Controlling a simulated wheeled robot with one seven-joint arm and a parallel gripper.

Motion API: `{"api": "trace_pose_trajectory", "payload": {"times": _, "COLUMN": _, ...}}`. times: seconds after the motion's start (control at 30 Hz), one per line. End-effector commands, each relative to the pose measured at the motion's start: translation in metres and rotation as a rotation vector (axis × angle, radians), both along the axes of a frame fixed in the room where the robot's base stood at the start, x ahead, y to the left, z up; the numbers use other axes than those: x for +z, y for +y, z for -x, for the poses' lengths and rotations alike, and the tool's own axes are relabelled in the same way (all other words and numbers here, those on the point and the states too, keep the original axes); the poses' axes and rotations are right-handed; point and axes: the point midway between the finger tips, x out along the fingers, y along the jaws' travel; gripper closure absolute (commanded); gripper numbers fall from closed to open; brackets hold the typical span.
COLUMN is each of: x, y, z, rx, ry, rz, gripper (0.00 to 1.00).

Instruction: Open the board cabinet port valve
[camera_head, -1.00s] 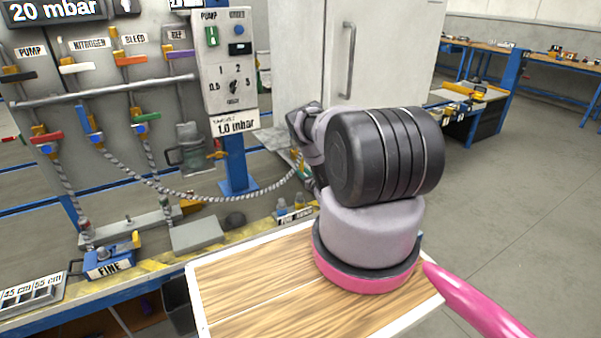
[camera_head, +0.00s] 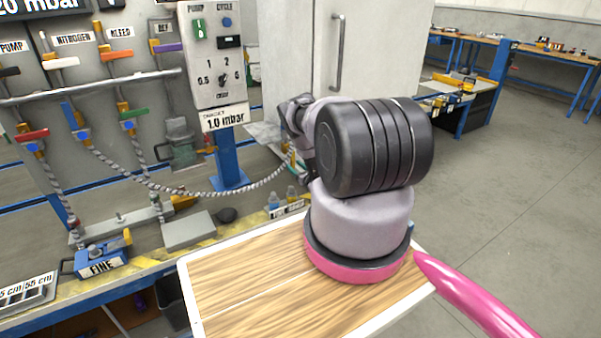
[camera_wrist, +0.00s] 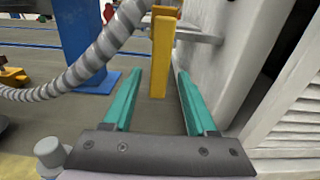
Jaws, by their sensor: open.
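A yellow upright lever (camera_wrist: 162,55) shows in the wrist view beside the white cabinet wall; it looks like the port valve handle. My gripper (camera_wrist: 161,76) is open, its two teal fingers pointing at the lever. The lever's lower part appears between the fingertips, with a gap on each side; I cannot tell how deep it sits. The white cabinet (camera_head: 290,60) stands behind my arm in the head view. There my gripper and the valve are mostly hidden by my arm.
A braided hose (camera_wrist: 95,60) runs close left of my gripper, and in the head view it hangs (camera_head: 200,192) from the valve panel (camera_head: 90,90). A blue post (camera_head: 228,165) carries a control box (camera_head: 215,55). The bench lies below.

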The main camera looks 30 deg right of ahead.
Motion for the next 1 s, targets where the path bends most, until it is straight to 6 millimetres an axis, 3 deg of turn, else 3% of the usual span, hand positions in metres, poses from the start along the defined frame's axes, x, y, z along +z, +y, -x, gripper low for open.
{"api": "trace_pose_trajectory", "payload": {"times": 0.2, "x": -0.001, "y": -0.003, "z": 0.046, "rx": -0.005, "ry": 0.004, "rz": -0.002, "gripper": 0.43}}
{"api": "trace_pose_trajectory", "payload": {"times": 0.43, "x": -0.001, "y": -0.004, "z": 0.081, "rx": -0.004, "ry": 0.002, "rz": -0.002, "gripper": 0.43}}
{"api": "trace_pose_trajectory", "payload": {"times": 0.6, "x": 0.000, "y": -0.004, "z": 0.091, "rx": -0.002, "ry": 0.001, "rz": -0.001, "gripper": 0.43}}
{"api": "trace_pose_trajectory", "payload": {"times": 1.0, "x": -0.001, "y": -0.003, "z": 0.091, "rx": -0.001, "ry": 0.001, "rz": -0.001, "gripper": 0.43}}
